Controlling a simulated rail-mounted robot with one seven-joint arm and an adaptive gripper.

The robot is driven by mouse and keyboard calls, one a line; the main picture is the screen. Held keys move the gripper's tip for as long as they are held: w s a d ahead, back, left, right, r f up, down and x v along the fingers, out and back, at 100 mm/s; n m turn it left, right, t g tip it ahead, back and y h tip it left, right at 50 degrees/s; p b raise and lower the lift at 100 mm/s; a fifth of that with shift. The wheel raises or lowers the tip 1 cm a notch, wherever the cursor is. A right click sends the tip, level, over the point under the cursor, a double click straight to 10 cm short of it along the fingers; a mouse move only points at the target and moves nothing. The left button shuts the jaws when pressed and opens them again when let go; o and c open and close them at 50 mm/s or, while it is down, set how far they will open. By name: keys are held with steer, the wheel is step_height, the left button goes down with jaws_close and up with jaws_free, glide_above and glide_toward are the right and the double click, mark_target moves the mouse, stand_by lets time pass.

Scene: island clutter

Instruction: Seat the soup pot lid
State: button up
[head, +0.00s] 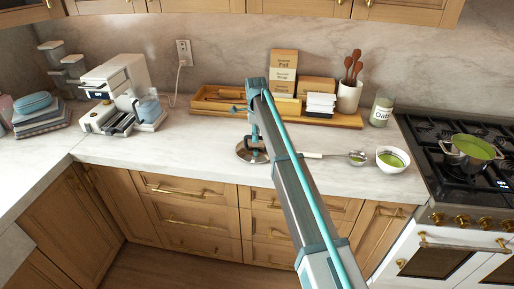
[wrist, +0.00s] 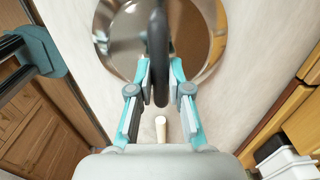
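The soup pot lid (head: 243,154) is a round, shiny metal disc with a dark handle, near the counter's front edge in the head view. In the wrist view the lid (wrist: 205,45) fills the top, with its dark looped handle (wrist: 157,45) between my fingers. My gripper (head: 254,140) points down over the lid; in the wrist view my gripper (wrist: 161,72) is shut on the handle. Whether the lid touches the counter is hard to tell. The soup pot (head: 456,158), metal with green soup inside and no lid on it, stands on the stove at the right.
A ladle (head: 357,158) and a white bowl of green soup (head: 391,165) lie between the lid and the stove (head: 432,160). A wooden tray (head: 345,121) with boxes, a utensil crock (head: 348,98) and an oats jar (head: 381,112) stand behind. A coffee machine (head: 118,78) is at left.

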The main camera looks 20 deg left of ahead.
steer(key=shift+r, duration=0.2)
jaws_close()
steer(key=shift+r+p, duration=1.1)
steer(key=shift+r, duration=1.2)
